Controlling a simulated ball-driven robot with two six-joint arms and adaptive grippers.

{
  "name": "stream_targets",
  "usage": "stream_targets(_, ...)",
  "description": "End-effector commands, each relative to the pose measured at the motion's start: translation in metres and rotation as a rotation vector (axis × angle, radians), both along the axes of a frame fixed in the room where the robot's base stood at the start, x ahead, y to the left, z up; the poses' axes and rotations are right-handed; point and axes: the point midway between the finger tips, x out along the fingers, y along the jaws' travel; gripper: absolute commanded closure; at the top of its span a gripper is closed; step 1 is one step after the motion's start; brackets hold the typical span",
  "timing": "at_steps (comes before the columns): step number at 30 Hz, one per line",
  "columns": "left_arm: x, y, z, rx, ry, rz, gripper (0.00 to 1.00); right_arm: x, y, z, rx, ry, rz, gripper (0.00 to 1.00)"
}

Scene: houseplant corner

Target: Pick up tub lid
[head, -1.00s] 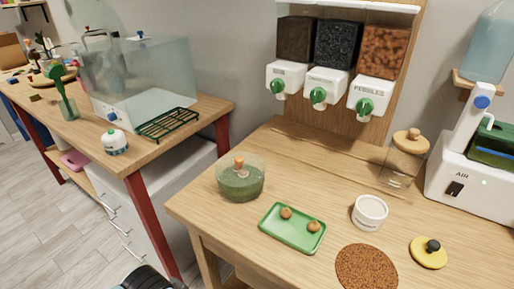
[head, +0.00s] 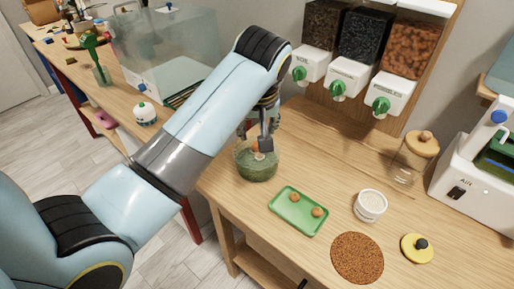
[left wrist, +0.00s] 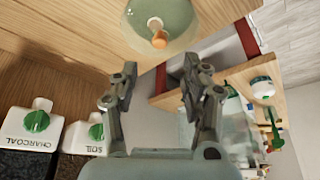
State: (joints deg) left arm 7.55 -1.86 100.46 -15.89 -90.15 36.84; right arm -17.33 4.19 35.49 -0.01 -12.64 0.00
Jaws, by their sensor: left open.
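The yellow round lid with a dark knob (head: 417,248), which looks like the tub lid, lies flat on the wooden table at the right front in the head view. The open white tub (head: 370,207) stands behind and left of it. My left gripper (head: 256,136) points down just above the glass bowl of green moss (head: 257,167), far left of the lid. The lid is outside the wrist view. My right gripper is not visible.
A green tray (head: 287,220) with two small brown balls and a round brown mat (head: 357,270) lie left of the lid. A corked jar (head: 408,168) and a white machine (head: 465,180) stand behind. Dispensers (head: 345,75) hang at the back.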

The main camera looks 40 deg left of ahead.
Motion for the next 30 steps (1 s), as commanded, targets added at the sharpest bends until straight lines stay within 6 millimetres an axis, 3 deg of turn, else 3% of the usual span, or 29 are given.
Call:
stream_targets(3, 0.006, 0.005, -0.018, 0.001, 0.002, -0.002, 0.53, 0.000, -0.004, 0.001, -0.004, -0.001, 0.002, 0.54)
stream_targets(10, 0.011, 0.010, -0.036, 0.001, 0.002, -0.003, 0.53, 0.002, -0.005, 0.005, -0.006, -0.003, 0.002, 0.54)
stream_targets(18, 0.023, 0.018, -0.072, -0.001, 0.002, -0.004, 0.53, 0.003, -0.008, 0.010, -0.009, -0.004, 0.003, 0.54)
stream_targets(26, 0.024, 0.019, -0.077, 0.000, 0.000, -0.004, 0.53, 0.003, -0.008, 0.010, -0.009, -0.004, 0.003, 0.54)
stream_targets(30, 0.024, 0.019, -0.077, 0.000, 0.000, -0.004, 0.68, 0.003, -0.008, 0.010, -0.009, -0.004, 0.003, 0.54)
